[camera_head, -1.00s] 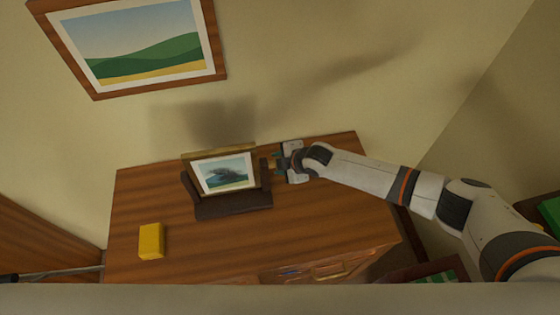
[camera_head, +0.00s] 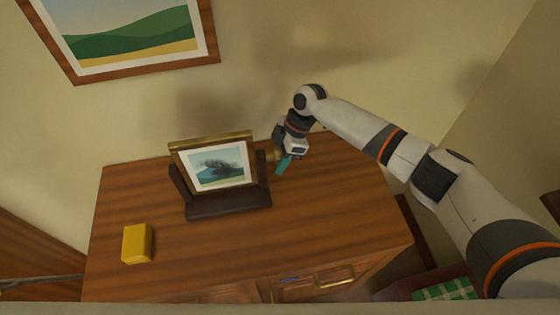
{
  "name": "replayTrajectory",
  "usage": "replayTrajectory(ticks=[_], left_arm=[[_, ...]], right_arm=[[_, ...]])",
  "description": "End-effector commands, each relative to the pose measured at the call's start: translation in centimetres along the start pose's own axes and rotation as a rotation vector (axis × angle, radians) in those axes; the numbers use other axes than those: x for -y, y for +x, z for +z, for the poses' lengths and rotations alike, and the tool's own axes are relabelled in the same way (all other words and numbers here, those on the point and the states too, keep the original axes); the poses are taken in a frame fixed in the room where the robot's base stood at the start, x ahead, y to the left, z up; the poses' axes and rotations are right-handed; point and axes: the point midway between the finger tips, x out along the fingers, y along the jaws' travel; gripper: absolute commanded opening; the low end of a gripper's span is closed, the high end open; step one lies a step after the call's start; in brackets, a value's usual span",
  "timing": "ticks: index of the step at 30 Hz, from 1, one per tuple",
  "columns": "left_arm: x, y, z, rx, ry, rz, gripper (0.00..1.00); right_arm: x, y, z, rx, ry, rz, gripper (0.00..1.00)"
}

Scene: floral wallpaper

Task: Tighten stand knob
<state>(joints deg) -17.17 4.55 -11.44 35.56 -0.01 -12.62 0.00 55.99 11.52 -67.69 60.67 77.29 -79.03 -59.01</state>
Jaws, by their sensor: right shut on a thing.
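A small framed picture (camera_head: 217,169) with a gold frame is held in a dark stand (camera_head: 228,203) on the wooden dresser. The stand's knob (camera_head: 275,155) shows as a small brassy bit on the right side of the stand, partly hidden by my gripper. My right gripper (camera_head: 280,161), with teal fingertips, reaches down from above right and is shut on the knob. My left gripper is not in view.
The dresser top (camera_head: 330,220) is clear in front and to the right of the stand. A yellow block (camera_head: 137,243) lies at the front left. A landscape picture (camera_head: 130,35) hangs on the wall behind. A green checked cloth (camera_head: 445,290) shows at the lower right.

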Motion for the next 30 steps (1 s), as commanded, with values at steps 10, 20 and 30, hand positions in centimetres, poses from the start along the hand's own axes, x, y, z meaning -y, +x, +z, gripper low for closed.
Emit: replayTrajectory(ticks=[10, 20, 30], left_arm=[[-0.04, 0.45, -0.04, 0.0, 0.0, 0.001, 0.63], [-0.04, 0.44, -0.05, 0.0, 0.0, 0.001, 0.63], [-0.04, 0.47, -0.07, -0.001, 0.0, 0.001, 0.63]], right_arm=[[-0.15, 0.19, -0.09, -0.002, 0.015, 0.033, 0.18], [-0.15, 0.21, -0.09, -0.002, 0.014, 0.032, 0.55], [-0.06, -0.01, -0.05, -0.001, 0.013, 0.029, 0.63]])
